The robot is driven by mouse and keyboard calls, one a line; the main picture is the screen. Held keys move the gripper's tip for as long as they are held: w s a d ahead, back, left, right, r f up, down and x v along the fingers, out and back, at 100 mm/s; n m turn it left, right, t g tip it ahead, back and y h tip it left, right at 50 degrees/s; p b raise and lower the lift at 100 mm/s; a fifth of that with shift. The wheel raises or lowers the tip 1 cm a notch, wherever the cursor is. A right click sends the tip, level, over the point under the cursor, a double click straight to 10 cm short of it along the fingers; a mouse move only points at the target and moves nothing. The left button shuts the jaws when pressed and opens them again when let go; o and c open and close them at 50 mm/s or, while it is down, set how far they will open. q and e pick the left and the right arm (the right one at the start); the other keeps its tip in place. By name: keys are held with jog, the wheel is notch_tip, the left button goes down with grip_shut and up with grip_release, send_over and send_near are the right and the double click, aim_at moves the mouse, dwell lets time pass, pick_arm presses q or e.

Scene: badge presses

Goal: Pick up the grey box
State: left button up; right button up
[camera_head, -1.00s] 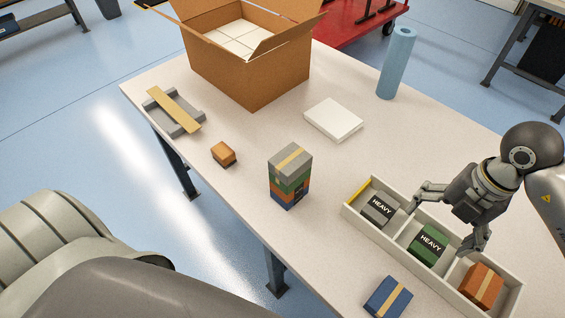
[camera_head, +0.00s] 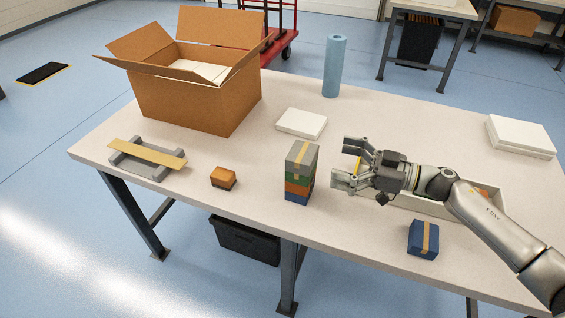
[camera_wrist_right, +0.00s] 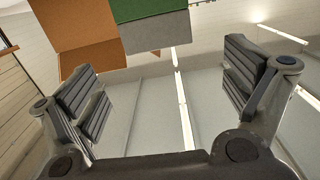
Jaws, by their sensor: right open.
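A grey box (camera_head: 302,155) with a tan stripe sits on top of an upright stack on the table. Under it are a green box (camera_head: 299,172), an orange box (camera_head: 297,187) and a blue box (camera_head: 295,198). My right gripper (camera_head: 345,163) is open and empty. It is just right of the stack with its fingers pointing left, apart from the grey box. In the right wrist view the open fingers (camera_wrist_right: 165,95) show at both sides; a green face and a grey face (camera_wrist_right: 156,33) show at the top edge. My left gripper is out of view.
A white divided tray (camera_head: 410,203) lies partly hidden under my right arm. A loose blue box (camera_head: 423,239) is in front. A small orange-and-dark box (camera_head: 223,177), a grey holder with a yellow bar (camera_head: 147,152), an open carton (camera_head: 195,100), a white slab (camera_head: 301,122) and a blue cylinder (camera_head: 334,66) stand around.

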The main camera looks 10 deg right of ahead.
aim_at(303, 152)
jog(key=p+x, duration=0.1)
jog(key=x, duration=0.8)
jog(key=shift+w+f, duration=0.1)
jog(key=shift+f, duration=0.05)
jog(key=shift+w+a+f, duration=0.1)
jog(key=shift+a, duration=0.15)
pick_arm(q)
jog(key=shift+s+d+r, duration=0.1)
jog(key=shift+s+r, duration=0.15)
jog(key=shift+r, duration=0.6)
pick_arm(e)
jog(key=shift+c, duration=0.3)
jog(key=c, duration=1.1)
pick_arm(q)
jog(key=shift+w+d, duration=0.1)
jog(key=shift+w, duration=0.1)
pick_arm(e)
jog(key=shift+o, duration=0.2)
